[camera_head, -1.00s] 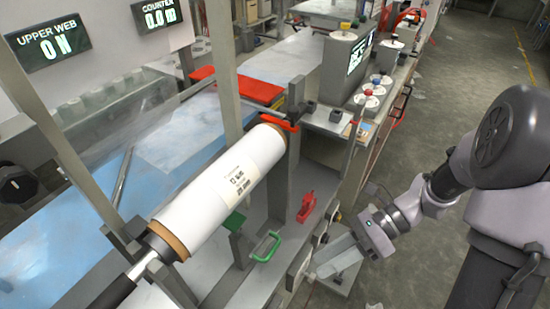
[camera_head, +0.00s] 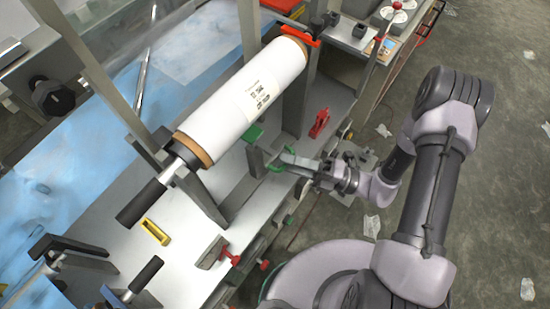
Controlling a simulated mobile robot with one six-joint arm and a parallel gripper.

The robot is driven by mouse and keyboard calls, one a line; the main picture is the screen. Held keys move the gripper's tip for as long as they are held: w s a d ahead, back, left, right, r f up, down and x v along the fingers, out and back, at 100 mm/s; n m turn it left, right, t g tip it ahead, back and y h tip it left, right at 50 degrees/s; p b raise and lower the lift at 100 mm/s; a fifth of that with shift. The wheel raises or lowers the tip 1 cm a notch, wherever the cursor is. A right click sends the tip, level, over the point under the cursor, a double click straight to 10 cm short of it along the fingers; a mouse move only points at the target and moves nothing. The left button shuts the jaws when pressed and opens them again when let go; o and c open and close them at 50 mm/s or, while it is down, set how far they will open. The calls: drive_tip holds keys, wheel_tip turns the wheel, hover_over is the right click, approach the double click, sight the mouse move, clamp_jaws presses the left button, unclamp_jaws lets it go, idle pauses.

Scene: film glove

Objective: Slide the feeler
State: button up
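No part is labelled as the feeler, so I cannot tell for sure which one it is.
A white labelled film roll (camera_head: 245,100) lies on a shaft above the deck. A red clamp part (camera_head: 320,123) stands behind my gripper. A yellow part (camera_head: 155,232) and a red-knobbed grey block (camera_head: 212,252) sit on the front deck. Plastic scraps lie on the floor.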

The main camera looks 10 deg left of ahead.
sight(268, 148)
drive_tip(key=a, duration=0.3)
drive_tip(key=shift+a+r, duration=0.35)
drive_tip(key=shift+a, duration=0.05)
clamp_jaws()
idle(1.1)
